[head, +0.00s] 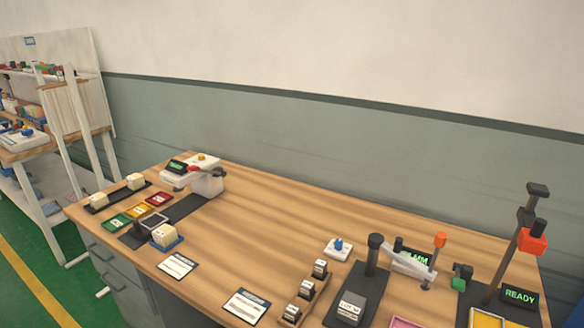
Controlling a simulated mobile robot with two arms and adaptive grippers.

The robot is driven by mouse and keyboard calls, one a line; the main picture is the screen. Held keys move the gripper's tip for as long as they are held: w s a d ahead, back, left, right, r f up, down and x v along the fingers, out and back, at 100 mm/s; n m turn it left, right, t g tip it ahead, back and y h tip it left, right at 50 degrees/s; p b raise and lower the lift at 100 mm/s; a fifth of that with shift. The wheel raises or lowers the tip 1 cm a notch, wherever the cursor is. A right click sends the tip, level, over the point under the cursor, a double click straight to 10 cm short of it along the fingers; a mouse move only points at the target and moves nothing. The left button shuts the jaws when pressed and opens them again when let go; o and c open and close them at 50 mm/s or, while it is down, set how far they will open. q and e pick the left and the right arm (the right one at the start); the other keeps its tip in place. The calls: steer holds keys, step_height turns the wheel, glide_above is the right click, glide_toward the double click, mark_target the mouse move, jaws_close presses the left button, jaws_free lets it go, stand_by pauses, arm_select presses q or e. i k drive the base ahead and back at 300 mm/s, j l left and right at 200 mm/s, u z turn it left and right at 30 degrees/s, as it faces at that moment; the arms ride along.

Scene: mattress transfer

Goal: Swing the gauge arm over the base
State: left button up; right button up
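The gauge arm (408,265) is a pale bar with a dark green-lit display and an orange knob (440,240) at its outer end. It reaches right from beside a black post (374,256), out over the bare table. The base (374,292) is a dark plate at the foot of the post. A pale labelled block (348,308) sits on the base's near part, and the arm is off to the right of it. Neither of my grippers is in view.
A holder (291,310) with several small labelled blocks stands left of the base. A white plate with a blue knob (338,247) lies behind. A tall stand with a red part (532,242) and a READY display stands at right. The wooden table's (270,225) middle is clear.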

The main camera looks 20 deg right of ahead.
mark_target(376, 241)
steer(key=z, duration=1.4)
steer(key=j+z, duration=0.1)
steer(key=j, duration=0.35)
